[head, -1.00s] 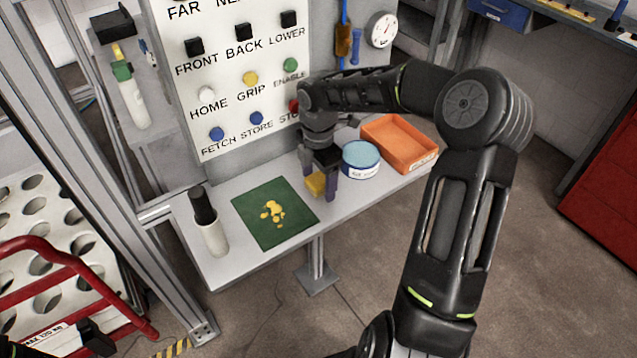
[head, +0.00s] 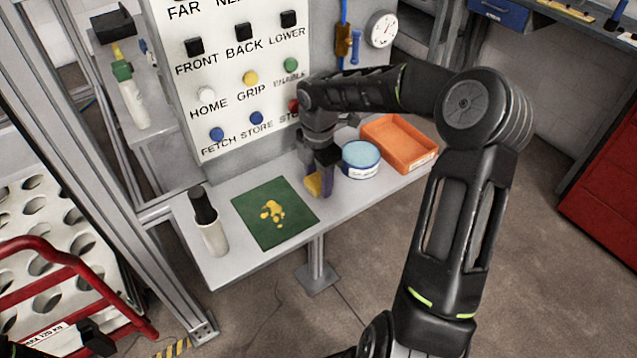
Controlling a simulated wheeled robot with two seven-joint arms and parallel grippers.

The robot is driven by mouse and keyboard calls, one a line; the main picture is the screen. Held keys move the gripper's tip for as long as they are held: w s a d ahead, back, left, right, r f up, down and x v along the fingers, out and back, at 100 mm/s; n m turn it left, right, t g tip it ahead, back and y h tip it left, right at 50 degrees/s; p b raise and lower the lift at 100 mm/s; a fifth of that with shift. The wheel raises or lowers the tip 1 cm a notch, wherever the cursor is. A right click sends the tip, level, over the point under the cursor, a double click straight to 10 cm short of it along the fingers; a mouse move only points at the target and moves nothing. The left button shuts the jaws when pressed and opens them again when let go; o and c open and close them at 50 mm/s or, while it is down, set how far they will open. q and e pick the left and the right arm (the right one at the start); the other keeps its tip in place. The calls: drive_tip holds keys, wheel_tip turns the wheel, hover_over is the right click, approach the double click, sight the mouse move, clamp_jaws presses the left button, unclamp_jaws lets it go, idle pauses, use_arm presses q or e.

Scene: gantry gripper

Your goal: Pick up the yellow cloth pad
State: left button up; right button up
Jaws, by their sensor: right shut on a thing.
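The yellow cloth pad (head: 313,185) is at the fingertips of my right gripper (head: 319,182), low over the grey shelf beside the green mat. The right gripper points down and is shut on the pad. Part of the pad is hidden by the fingers. I cannot tell whether the pad touches the shelf. My left gripper does not clearly show in the head view.
The green mat (head: 252,226) with yellow blobs lies on the shelf (head: 225,267). A white bottle with a black top (head: 213,236) stands left of it. A round blue-topped tin (head: 361,158) and an orange tray (head: 401,152) stand right of the gripper. A button panel (head: 225,95) rises behind.

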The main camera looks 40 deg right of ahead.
sight(318, 179)
wheel_tip(318, 179, up, 10)
drive_tip(key=shift+r+b, duration=0.1)
drive_tip(key=shift+b, duration=0.2)
idle(0.3)
idle(0.4)
drive_tip(key=o, duration=0.7)
drive_tip(key=c, duration=0.5)
drive_tip(key=w+a+f+m, duration=0.1)
drive_tip(key=a+m, duration=0.2)
drive_tip(key=w+a+f+m, duration=0.1)
drive_tip(key=a+m, duration=0.2)
drive_tip(key=w+a+f+m, duration=0.1)
drive_tip(key=a+f+m, duration=0.1)
drive_tip(key=a+m, duration=0.1)
drive_tip(key=shift+c, duration=0.2)
drive_tip(key=a+f+m, duration=0.1)
drive_tip(key=a+m, duration=0.1)
drive_tip(key=m, duration=0.1)
drive_tip(key=a+f+m, duration=0.1)
drive_tip(key=a+m, duration=0.2)
drive_tip(key=w+a+f+m, duration=0.1)
drive_tip(key=a+m, duration=0.1)
drive_tip(key=a, duration=0.1)
drive_tip(key=shift+f+m, duration=0.15)
drive_tip(key=shift+m, duration=0.25)
